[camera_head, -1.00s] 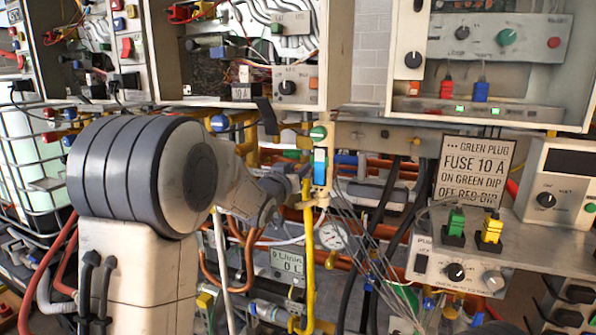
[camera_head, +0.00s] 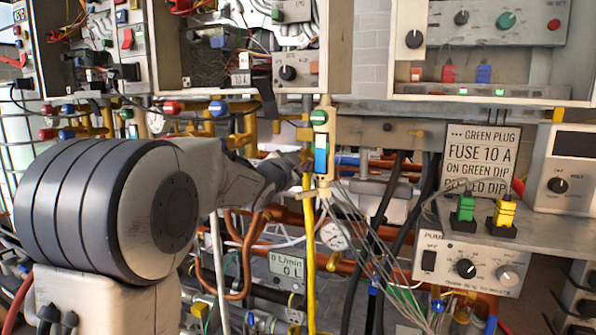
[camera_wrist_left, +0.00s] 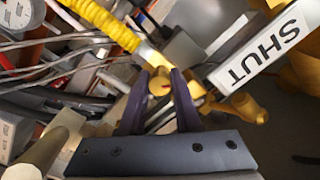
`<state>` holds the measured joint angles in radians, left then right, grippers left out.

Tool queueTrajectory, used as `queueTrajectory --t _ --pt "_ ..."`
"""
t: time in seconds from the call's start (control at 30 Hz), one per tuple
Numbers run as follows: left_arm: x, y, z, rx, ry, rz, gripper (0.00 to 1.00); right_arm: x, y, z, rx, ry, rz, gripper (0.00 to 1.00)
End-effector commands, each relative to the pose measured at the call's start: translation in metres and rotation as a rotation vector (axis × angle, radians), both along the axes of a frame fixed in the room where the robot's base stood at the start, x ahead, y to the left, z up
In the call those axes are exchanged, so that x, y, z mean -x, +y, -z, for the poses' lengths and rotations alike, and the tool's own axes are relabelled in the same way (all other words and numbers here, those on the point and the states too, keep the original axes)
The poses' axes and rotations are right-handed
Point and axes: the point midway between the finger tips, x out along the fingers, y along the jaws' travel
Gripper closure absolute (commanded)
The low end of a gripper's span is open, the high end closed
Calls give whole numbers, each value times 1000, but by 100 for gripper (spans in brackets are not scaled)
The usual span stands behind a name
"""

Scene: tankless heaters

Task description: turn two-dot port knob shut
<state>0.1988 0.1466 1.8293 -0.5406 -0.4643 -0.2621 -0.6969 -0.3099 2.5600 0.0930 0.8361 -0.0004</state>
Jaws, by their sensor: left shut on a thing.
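A white label reading SHUT (camera_wrist_left: 263,52) is just right of the knob. The fingers hide part of the knob, and I cannot make out its dots or how far it is turned. My right gripper is not in view.
Thin grey cables (camera_head: 375,225) hang right of the fitting. A vertical yellow pipe (camera_head: 310,255), a pressure gauge (camera_head: 335,235) and a meter reading 0 L/min (camera_head: 287,265) are below. A sign about a green plug (camera_head: 478,157) stands at the right. Control boxes hang above.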

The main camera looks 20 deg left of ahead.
Motion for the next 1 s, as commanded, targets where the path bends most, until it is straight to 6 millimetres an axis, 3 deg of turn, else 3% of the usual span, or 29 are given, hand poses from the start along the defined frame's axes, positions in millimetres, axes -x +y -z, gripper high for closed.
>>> queueTrajectory --t 0.1,0.5,1.0 --pt "0 0 3 -113 -6 -1 100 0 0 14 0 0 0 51" --pt "0 0 3 -480 -17 -1 100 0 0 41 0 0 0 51" --pt "0 0 1 -755 -25 1 100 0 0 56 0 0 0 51"
